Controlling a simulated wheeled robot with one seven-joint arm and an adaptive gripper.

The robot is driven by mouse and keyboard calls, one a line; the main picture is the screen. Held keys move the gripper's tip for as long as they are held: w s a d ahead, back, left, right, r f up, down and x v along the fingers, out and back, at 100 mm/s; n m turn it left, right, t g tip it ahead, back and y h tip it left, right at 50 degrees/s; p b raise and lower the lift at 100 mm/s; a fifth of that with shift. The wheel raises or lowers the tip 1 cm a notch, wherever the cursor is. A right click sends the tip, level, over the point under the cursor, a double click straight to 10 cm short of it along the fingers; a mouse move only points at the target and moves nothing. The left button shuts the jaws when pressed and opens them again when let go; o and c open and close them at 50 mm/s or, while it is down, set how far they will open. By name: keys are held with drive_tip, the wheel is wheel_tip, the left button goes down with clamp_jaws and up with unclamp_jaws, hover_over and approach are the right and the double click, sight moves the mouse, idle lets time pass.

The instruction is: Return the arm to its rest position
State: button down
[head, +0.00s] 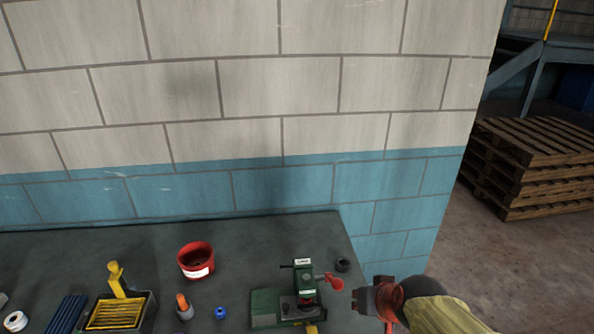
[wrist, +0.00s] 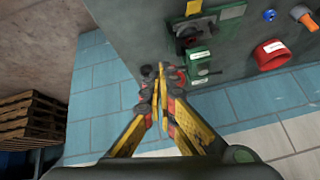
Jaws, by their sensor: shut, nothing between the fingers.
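My gripper (head: 358,301) is at the right end of the grey bench in the head view, with nothing held. In the wrist view its yellow and black fingers (wrist: 157,78) come together at the tips, shut and empty. The green machine (head: 302,284) with a red handle (head: 333,282) stands on the bench just left of the gripper. It also shows in the wrist view (wrist: 199,62), beyond and right of the fingertips. The gripper appears apart from it. Part of the machine's base is cut off in the head view.
A small dark ring (head: 342,265) lies by the machine. A red bowl (head: 196,261), an orange-topped item (head: 183,307), a blue part (head: 220,312) and a black tray (head: 142,301) stand left. A block wall (head: 250,188) rises behind. Pallets (head: 530,170) stand on open floor right.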

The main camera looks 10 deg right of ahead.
drive_tip(key=s+r+n+g, duration=0.1)
drive_tip(key=s+r, duration=0.3)
drive_tip(key=s, duration=0.2)
drive_tip(key=s+a+r+n, duration=0.1)
drive_tip(key=s+r, duration=0.2)
drive_tip(key=s, duration=0.4)
drive_tip(key=shift+s+a+r+g+h, duration=0.2)
drive_tip(key=shift+a+r+g+h, duration=0.1)
drive_tip(key=shift+r+g, duration=0.1)
